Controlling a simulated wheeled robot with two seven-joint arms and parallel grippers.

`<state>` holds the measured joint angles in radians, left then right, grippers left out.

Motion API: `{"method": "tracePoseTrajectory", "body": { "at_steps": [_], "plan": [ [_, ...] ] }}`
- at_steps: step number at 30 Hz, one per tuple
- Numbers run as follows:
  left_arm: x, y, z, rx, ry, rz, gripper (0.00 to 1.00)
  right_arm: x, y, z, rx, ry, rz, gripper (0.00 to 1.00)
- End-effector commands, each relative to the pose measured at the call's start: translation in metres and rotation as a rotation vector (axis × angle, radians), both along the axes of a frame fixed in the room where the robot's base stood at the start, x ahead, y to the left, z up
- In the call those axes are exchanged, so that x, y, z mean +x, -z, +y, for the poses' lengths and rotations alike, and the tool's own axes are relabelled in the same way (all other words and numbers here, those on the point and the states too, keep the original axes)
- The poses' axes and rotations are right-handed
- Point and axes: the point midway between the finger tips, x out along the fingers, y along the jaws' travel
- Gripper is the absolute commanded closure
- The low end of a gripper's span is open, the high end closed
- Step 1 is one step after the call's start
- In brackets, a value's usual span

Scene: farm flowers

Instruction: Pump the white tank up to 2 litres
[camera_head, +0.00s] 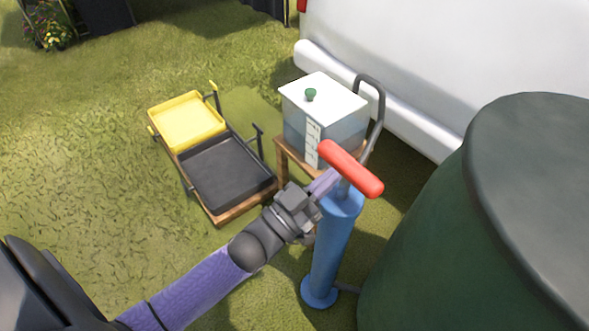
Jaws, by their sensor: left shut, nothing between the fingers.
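The white tank (324,92) is a box with a white lid, a green knob on top, clear-looking grey-blue walls and a white scale strip on its front. It stands on a small wooden stand (282,150). I cannot read the level against the scale. A blue upright pump (331,246) with a red T-handle (350,168) stands on the grass in front of it. A dark hose (380,105) arches behind the tank's right side. My left gripper (328,182) is shut and empty, just left of the pump's top and below the handle. My right gripper is out of view.
A large dark green barrel (430,215) fills the right side, close to the pump. A white vehicle (430,50) stands behind the tank. A low wooden cart with a yellow tray (187,121) and a black tray (228,172) lies to the left. Open grass is at far left.

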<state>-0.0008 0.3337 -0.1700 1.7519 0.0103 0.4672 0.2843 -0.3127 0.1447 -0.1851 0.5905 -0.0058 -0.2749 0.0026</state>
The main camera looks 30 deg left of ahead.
Motion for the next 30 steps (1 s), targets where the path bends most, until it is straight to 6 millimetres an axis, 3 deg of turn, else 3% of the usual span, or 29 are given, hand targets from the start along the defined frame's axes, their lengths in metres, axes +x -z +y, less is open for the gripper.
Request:
{"method": "tracePoseTrajectory", "body": {
  "at_steps": [6,11,30],
  "plan": [
    [-0.043,0.015,0.016,0.0,-0.001,0.001,1.0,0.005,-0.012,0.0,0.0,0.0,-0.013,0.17],
    [-0.059,0.022,0.022,0.0,0.0,-0.002,1.0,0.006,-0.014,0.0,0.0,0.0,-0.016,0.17],
    [-0.063,0.024,0.023,-0.001,0.0,-0.006,1.0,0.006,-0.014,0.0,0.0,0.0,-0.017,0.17]
  ]
}}
